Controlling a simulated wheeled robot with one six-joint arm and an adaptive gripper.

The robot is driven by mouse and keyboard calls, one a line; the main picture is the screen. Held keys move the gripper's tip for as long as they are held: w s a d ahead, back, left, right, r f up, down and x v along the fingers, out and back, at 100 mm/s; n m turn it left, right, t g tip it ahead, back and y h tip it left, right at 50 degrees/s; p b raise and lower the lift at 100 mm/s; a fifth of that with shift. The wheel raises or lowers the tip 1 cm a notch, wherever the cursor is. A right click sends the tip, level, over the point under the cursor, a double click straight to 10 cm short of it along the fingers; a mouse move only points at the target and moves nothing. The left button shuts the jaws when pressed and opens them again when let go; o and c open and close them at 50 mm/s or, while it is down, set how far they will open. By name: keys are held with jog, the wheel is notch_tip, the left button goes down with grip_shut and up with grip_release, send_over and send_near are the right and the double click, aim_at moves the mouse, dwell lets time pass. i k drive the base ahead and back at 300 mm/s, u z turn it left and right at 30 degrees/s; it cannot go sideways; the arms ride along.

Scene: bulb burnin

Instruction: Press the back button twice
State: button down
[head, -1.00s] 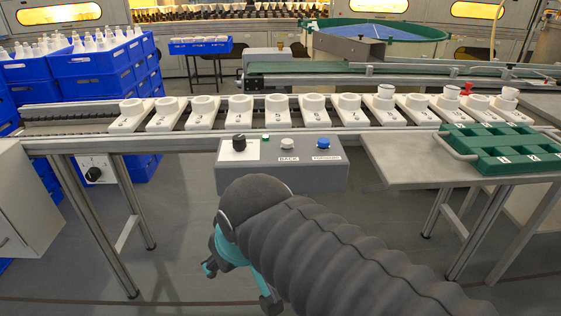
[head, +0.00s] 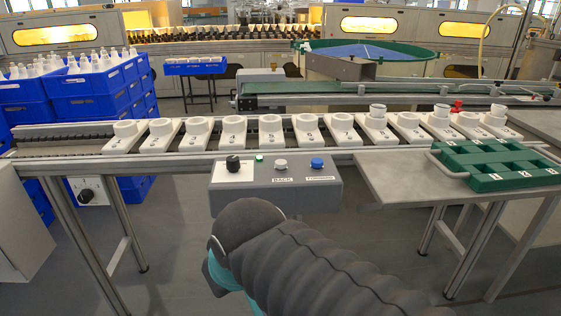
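A grey control box (head: 310,198) hangs on the front of the conveyor. On its top are a black knob (head: 233,163), a small green light (head: 259,158), a whitish-grey button (head: 280,165) above the label BACK, and a blue button (head: 317,163) above another label, too small to read surely. My arm comes in from the lower right, and its dark wrist is just in front of and below the box. My gripper is hidden behind the wrist; only a bit of teal (head: 222,277) shows, so its fingers cannot be seen.
White numbered holders (head: 233,133) stand in a row on the conveyor behind the box. A green tray (head: 490,184) sits on a side table (head: 385,184) at right. Blue crates (head: 104,92) with white bottles stand at left.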

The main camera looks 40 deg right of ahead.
aim_at(280, 163)
jog(key=z, duration=1.6)
jog(key=k, duration=0.7)
jog(key=u, duration=0.45)
